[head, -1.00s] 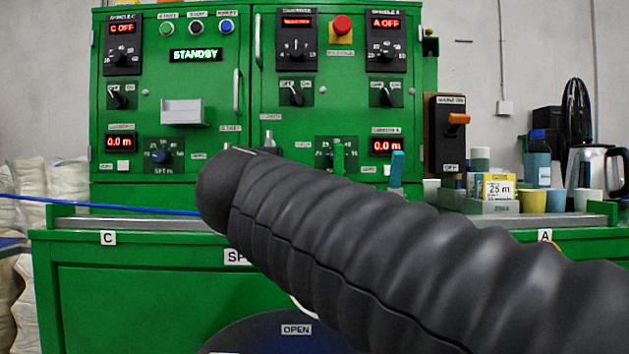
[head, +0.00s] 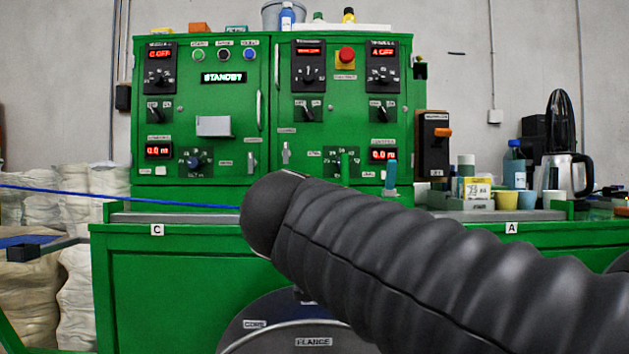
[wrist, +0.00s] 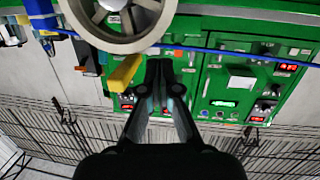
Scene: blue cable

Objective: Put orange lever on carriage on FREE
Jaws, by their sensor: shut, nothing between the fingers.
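In the wrist view, a yellow-orange lever-like bar (wrist: 124,72) juts out below a pale spoked wheel (wrist: 118,22). I cannot read any FREE marking by it. My gripper (wrist: 160,72) is shut and empty, with its fingertips to the right of the bar in the picture and apart from it as far as I can tell. In the head view my black sleeved arm crosses the front of the bench and hides the gripper and any carriage behind it. The blue cable (head: 120,198) comes in from the left and passes behind my arm.
A green control cabinet (head: 230,120) stands behind the bench (head: 180,275). A separate orange switch handle (head: 442,132) sits on a dark box at its right. Cups (head: 506,200), bottles and a kettle (head: 567,175) crowd the right end. Pale sacks (head: 75,290) stand at left.

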